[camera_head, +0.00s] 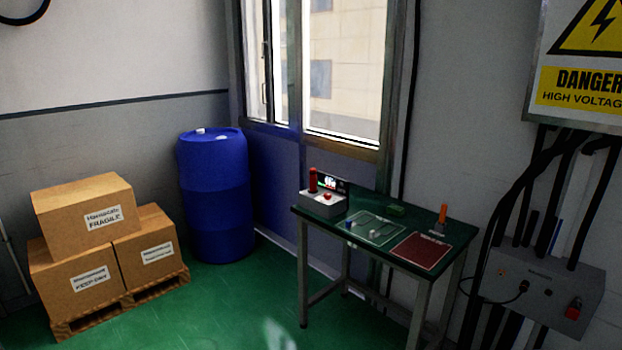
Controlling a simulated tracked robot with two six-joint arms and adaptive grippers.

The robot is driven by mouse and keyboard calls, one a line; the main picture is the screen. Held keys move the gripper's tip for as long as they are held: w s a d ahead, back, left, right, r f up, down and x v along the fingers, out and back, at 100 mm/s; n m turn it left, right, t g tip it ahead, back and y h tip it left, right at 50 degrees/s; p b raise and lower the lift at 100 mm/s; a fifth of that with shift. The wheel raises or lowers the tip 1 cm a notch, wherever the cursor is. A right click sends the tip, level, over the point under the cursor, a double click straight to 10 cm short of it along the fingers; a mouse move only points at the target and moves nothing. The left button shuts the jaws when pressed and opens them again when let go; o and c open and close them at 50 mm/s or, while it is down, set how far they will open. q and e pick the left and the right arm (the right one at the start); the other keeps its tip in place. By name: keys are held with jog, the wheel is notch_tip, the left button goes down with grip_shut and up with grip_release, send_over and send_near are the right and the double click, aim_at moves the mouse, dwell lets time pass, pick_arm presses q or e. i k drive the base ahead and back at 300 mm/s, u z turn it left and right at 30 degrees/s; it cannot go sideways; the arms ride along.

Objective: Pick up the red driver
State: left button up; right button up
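An upright red handle (313,180), which may be the red driver, stands at the left back of the small table. It rises from a grey box (325,203) that also bears a round red button (327,196). I cannot tell whether the handle is loose or part of the box. An upright orange handle (442,214) stands at the table's right back. Neither of my grippers shows in the head view.
The green-topped table (457,232) also bears a marked panel (374,228) and a red mat (421,251). A blue barrel (215,195) and cardboard boxes (85,215) stand left. A grey electrical box (540,285) with cables is right. Green floor (215,315) is open in front.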

aim_at(312, 189)
jog(key=u, duration=0.1)
jog(key=i, duration=2.55)
